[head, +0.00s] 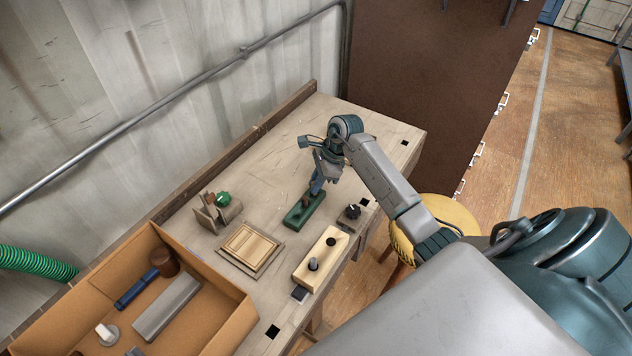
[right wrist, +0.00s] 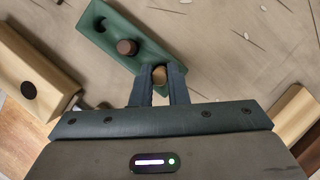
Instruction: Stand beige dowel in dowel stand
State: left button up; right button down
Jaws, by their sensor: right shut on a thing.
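The green dowel stand (head: 298,216) lies on the workbench and shows in the right wrist view (right wrist: 150,30). A dark brown dowel (right wrist: 127,47) stands in its middle, and an empty hole (right wrist: 99,25) is at one end. My right gripper (head: 318,187) is over the other end. In the right wrist view its fingers (right wrist: 159,84) are shut on the beige dowel (right wrist: 159,74), whose tip shows between them. The fingers hide most of the dowel and the stand's end, so I cannot tell whether it is in a hole. My left gripper is out of view.
A beige block (head: 309,277) with a dark peg and a hole is near the bench's front edge, beside a small dark-knobbed block (head: 349,216). A slatted wooden tray (head: 248,248), a holder with a green knob (head: 222,199) and a cardboard box (head: 225,322) stand left.

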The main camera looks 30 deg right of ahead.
jog(key=shift+f+b, duration=0.4)
jog(key=shift+b, duration=0.05)
dwell(0.4)
jog(key=c, duration=1.3)
grip_release()
jog(key=shift+c, duration=0.2)
jog(key=shift+r+p, duration=1.4)
jog(key=shift+r, duration=2.1)
